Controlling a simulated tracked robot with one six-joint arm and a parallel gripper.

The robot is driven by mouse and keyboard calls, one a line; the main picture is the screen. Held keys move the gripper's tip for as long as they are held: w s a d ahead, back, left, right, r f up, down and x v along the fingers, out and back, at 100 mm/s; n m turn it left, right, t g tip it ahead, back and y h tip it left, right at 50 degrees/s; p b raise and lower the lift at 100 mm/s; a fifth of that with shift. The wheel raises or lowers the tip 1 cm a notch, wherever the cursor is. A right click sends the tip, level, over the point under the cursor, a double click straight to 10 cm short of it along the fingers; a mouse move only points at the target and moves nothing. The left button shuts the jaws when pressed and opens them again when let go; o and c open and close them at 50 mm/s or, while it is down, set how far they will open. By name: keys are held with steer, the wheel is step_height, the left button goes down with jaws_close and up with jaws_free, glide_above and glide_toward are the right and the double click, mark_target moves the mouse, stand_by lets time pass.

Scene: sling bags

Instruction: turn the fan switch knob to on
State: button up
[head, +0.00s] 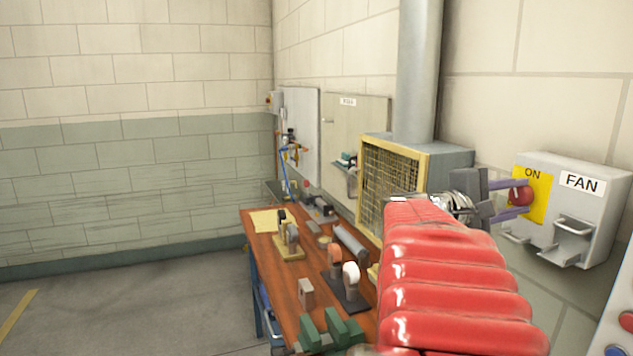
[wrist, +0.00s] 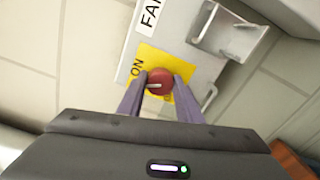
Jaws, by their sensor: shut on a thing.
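The fan switch knob (head: 521,197) is a round red knob on a yellow plate (head: 540,205) marked ON, on the grey-white FAN box (head: 598,215) on the right wall. The knob also shows in the wrist view (wrist: 160,80), with a white pointer line running towards the left, the side of the plate (wrist: 150,56) that bears ON. Whether it points exactly at ON I cannot tell. My gripper (head: 519,198) has its two purple fingers on either side of the knob, shut on it; they also show in the wrist view (wrist: 160,87). The fingers hide the plate's lower part.
A metal bracket (head: 572,240) juts from the FAN box beside my gripper. A yellow-framed fan grille (head: 388,182) and a grey duct (head: 419,70) stand left of it. A wooden workbench (head: 262,234) with several tools lies below. The floor at left is clear.

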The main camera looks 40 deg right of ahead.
steer(key=m, duration=0.5)
steer(key=shift+s+f, duration=0.15)
steer(key=shift+f, duration=0.15)
steer(key=shift+m, duration=0.3)
steer(key=o, duration=1)
steer(key=shift+r, duration=0.1)
steer(key=shift+o, duration=0.2)
steer(key=shift+r, duration=0.1)
steer(key=shift+w+a, duration=0.3)
steer(key=shift+a, duration=0.15)
steer(key=v, duration=1.2)
steer(key=shift+w+a, duration=0.15)
steer(key=shift+a, duration=0.2)
